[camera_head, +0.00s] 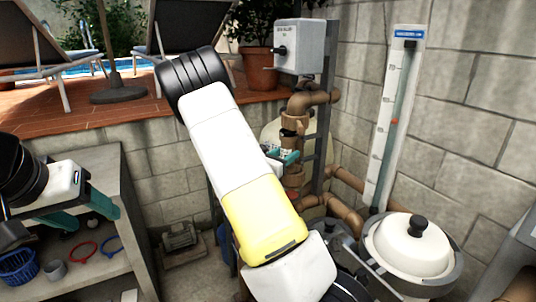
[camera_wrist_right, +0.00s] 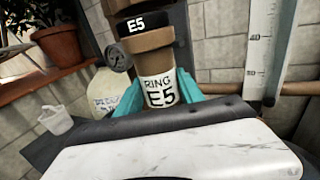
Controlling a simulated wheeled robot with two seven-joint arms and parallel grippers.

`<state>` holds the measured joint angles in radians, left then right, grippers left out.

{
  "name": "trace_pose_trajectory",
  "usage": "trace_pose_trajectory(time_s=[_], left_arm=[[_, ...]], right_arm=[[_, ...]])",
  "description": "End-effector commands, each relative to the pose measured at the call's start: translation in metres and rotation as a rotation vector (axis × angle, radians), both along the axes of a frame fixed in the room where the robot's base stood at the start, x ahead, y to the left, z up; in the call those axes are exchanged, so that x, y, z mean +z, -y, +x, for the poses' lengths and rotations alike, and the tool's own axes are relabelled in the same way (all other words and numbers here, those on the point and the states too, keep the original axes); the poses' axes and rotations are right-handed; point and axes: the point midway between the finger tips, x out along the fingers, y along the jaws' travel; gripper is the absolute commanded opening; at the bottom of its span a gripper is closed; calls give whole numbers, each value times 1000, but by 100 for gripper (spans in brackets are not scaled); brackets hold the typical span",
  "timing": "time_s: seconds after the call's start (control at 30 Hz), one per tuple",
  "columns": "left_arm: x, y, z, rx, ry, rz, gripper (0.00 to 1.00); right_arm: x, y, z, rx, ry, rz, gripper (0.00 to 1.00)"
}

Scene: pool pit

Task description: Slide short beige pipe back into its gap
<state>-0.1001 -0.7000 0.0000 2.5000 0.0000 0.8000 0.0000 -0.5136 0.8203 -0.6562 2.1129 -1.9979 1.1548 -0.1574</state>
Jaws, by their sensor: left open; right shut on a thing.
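The short beige pipe (camera_wrist_right: 152,62) carries a white label reading "RING E5" in the right wrist view. It stands roughly upright below a black band marked "E5" (camera_wrist_right: 137,26) on the brown pipe above. My right gripper (camera_wrist_right: 160,90) has its teal fingers on both sides of the labelled part and is shut on it. In the head view my right gripper (camera_head: 284,160) reaches the pipe column beside the wall, and my arm hides part of it. The pipe's lower end and any remaining gap cannot be made out. My left gripper (camera_head: 75,212) is open and empty by the shelf.
A grey control box (camera_head: 299,47) is above, and a white gauge board (camera_head: 394,115) is on the right wall. A white-lidded filter (camera_head: 408,245) stands lower right. A concrete shelf (camera_head: 105,175) is at left.

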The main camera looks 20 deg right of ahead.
Motion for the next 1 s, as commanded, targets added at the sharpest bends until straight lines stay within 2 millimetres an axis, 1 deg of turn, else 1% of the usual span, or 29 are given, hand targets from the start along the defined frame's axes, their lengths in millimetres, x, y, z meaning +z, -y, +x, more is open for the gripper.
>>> trace_pose_trajectory(time_s=[0.37, 1.0], left_arm=[[0, 0, 0, 0, 0, 0, 58], [0, 0, 0, 0, 0, 0, 58]], right_arm=[[1, 1, 0, -1, 1, -2, 9], [1, 16, 2, -1, 1, -2, 9]])
